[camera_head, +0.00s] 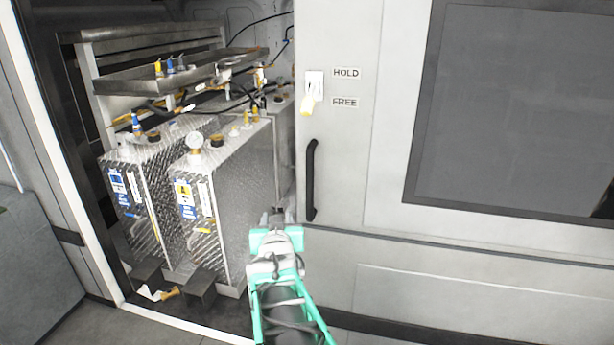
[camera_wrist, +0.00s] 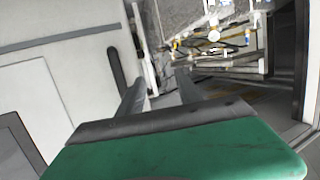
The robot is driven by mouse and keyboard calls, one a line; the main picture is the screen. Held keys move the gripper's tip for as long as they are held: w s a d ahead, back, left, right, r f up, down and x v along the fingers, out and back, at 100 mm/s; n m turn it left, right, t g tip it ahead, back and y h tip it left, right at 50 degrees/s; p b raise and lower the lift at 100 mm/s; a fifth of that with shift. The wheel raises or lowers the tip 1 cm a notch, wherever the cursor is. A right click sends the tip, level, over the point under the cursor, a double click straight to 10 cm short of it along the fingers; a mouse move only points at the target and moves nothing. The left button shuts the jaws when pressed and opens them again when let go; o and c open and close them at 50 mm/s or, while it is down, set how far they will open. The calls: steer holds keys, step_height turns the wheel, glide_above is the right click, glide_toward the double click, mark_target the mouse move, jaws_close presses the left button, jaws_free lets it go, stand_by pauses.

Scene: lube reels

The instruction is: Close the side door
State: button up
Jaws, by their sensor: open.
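The side door (camera_head: 350,170) is a white panel standing open, with its left edge beside the opening. A black vertical handle (camera_head: 311,180) is on it near that edge. Above is a switch (camera_head: 313,90) with a yellowish lever, next to HOLD and FREE labels; the lever points down. My gripper (camera_head: 277,217) is open, below and left of the handle, near the door's edge. In the wrist view the two fingers (camera_wrist: 158,90) are spread, with the door (camera_wrist: 70,70) and handle (camera_wrist: 115,68) to their left. Contact with the door edge cannot be told.
The open bay holds metal tanks (camera_head: 240,175) with gauges and caps, and a metal shelf (camera_head: 170,78) with hoses above. The white door frame (camera_head: 70,190) bounds the bay at left. A dark window (camera_head: 520,110) is at right.

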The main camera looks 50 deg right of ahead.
mark_target(310, 187)
steer(key=s+d+r+m+h, duration=0.2)
steer(key=s+d+r+h, duration=0.25)
steer(key=d, duration=0.25)
steer(key=shift+y, duration=0.45)
steer(key=p+x, duration=0.2)
steer(key=x, duration=0.5)
steer(key=shift+f, duration=0.1)
steer(key=shift+c, duration=0.3)
jaws_close()
